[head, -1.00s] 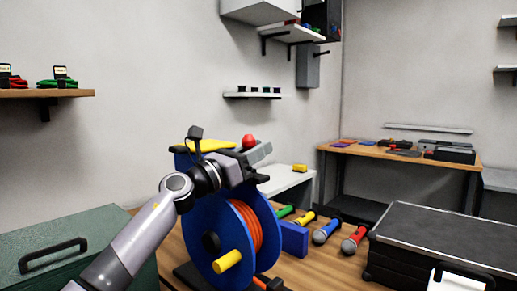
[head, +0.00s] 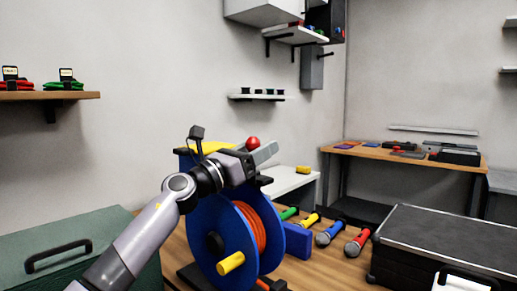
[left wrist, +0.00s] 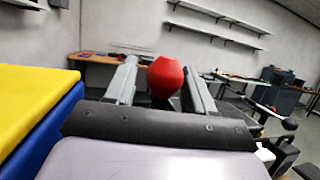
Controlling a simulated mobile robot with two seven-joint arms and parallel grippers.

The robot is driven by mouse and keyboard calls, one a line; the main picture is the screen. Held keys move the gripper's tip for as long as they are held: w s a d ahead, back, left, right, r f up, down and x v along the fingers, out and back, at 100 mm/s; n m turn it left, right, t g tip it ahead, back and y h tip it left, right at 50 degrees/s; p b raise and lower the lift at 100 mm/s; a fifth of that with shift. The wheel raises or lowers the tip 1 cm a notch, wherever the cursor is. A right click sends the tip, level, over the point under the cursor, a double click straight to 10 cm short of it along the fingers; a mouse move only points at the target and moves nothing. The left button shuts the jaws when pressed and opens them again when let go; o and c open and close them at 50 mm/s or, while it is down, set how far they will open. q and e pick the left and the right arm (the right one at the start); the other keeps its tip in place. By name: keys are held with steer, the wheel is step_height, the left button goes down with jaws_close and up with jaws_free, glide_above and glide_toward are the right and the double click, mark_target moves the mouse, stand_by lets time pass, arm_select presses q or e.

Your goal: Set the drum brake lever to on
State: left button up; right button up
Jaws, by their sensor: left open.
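The cable drum (head: 207,225) has blue flanges, orange cable (head: 250,228) and a yellow crank handle (head: 231,263). A red knob (head: 253,142) shows above it at my left gripper (head: 264,153); it looks like the end of the brake lever. In the left wrist view the red knob (left wrist: 165,77) stands on a dark stem between the two spread fingers of my left gripper (left wrist: 163,80). The fingers are open, with a gap visible on the knob's right side. The lever's lower part and any on/off marking are hidden. My right gripper is not in view.
Several microphones with coloured handles (head: 331,233) lie right of the drum, beside a blue block (head: 297,241). A black case (head: 440,240) stands at right, a green case (head: 75,240) at left. A yellow-topped blue box (left wrist: 35,100) is close to my left gripper.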

arm_select(q)
steer(key=v, duration=0.7)
stand_by(0.5)
